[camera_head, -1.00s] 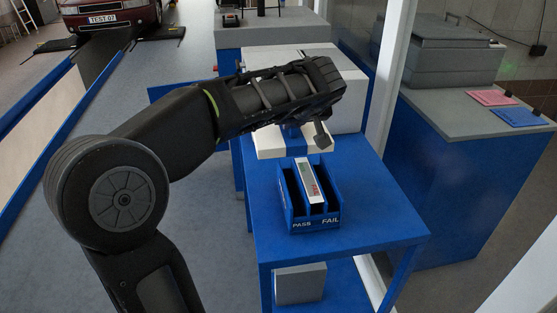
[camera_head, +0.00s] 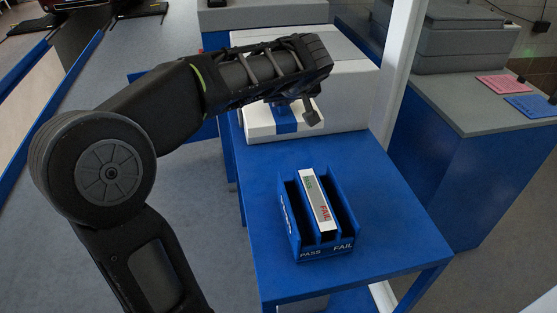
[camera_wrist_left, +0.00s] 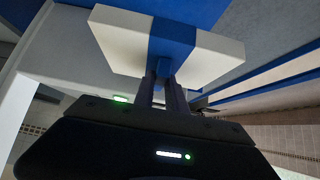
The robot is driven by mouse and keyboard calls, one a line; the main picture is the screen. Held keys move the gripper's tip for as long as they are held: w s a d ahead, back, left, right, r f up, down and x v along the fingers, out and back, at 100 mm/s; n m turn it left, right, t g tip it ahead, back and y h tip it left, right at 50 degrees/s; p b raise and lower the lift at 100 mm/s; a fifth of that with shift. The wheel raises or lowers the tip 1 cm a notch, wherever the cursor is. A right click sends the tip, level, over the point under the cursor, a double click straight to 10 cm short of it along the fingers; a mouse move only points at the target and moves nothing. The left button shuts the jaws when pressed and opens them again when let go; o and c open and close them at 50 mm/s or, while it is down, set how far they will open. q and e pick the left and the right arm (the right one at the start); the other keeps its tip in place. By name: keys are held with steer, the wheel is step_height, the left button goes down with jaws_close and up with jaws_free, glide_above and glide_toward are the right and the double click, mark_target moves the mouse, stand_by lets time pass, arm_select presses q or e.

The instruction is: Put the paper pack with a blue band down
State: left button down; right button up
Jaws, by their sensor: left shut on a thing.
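The white paper pack with a blue band (camera_head: 259,122) is under my left gripper (camera_head: 298,103), in front of a white machine. In the left wrist view the pack (camera_wrist_left: 118,34) is close ahead, and the fingers of my left gripper (camera_wrist_left: 164,86) are shut on it at the blue band. My wrist hides part of the pack in the head view. I cannot tell whether its underside touches the blue table (camera_head: 400,235). My right gripper is not in view.
A blue tray marked PASS and FAIL (camera_head: 314,252) stands on the table nearer me, with a white and grey device (camera_head: 318,200) in it. The white machine (camera_head: 352,100) is behind the pack. The table right of the tray is clear. A white post (camera_head: 396,80) stands at the right.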

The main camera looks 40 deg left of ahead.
mark_target(285, 118)
arm_select(q)
steer(key=f, duration=0.3)
steer(key=f+b, duration=0.1)
steer(key=shift+s+d+f, duration=0.3)
steer(key=shift+d+f, duration=0.05)
steer(key=shift+w+a+f, duration=0.1)
steer(key=shift+f, duration=0.2)
step_height(285, 118, down, 6)
steer(key=shift+p, duration=0.3)
steer(key=shift+f, duration=0.1)
